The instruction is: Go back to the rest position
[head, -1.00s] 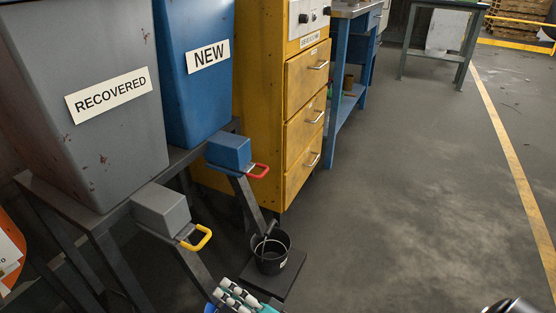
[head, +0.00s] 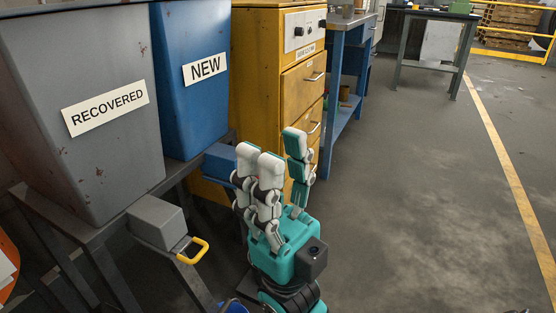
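My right gripper (head: 277,160) is raised in the middle of the head view, its white and teal fingers pointing up. The fingers are spread apart with a gap between them, and nothing shows in the gap. It stands in front of the blue NEW bin's chute and the yellow cabinet as seen from the head. My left gripper is not in view.
The grey RECOVERED bin (head: 85,130) and blue NEW bin (head: 190,100) stand at left. A grey box with a yellow handle (head: 192,250) sticks out below. A yellow drawer cabinet (head: 262,70) stands behind. The floor (head: 420,200) at right is clear.

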